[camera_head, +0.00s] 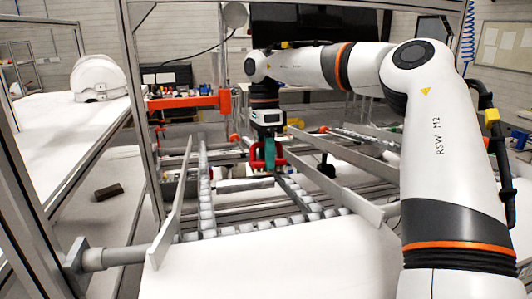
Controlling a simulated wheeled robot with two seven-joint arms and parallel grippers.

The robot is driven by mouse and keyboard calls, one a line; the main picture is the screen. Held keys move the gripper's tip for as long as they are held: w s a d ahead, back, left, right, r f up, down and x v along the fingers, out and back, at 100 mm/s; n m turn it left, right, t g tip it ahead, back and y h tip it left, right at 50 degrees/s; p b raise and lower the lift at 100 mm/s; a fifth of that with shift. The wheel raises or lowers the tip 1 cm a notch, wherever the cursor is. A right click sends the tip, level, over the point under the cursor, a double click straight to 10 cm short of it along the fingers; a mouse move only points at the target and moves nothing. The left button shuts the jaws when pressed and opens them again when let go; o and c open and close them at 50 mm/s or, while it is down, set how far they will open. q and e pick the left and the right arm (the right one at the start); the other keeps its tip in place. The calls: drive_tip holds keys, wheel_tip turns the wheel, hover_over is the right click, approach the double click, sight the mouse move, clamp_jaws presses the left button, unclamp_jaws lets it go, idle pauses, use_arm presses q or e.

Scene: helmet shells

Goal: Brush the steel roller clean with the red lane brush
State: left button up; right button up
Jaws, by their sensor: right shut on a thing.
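My right gripper (268,160) hangs pointing down at the end of the white arm, over the middle of the roller lanes. It is shut on a red piece, which looks like the red lane brush (257,164); teal shows between the red parts. The bristles are too small to make out. A pale, shiny cylinder (244,185) lies crosswise just below and left of the gripper and looks like the steel roller. I cannot tell whether the brush touches it. My left gripper is not in view.
Slanted metal rails (335,190) and lanes of small rollers (207,200) surround the gripper. An orange-red bar (185,102) crosses at the left. A frame post (140,120) stands left. A white helmet shell (98,78) sits on the left white table (50,130). A dark block (108,192) lies below.

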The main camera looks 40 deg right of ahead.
drive_tip(key=shift+s+f+b, duration=0.1)
drive_tip(key=shift+f+b, duration=0.2)
drive_tip(key=shift+f, duration=0.05)
drive_tip(key=shift+a+r, duration=0.1)
drive_tip(key=shift+a, duration=0.1)
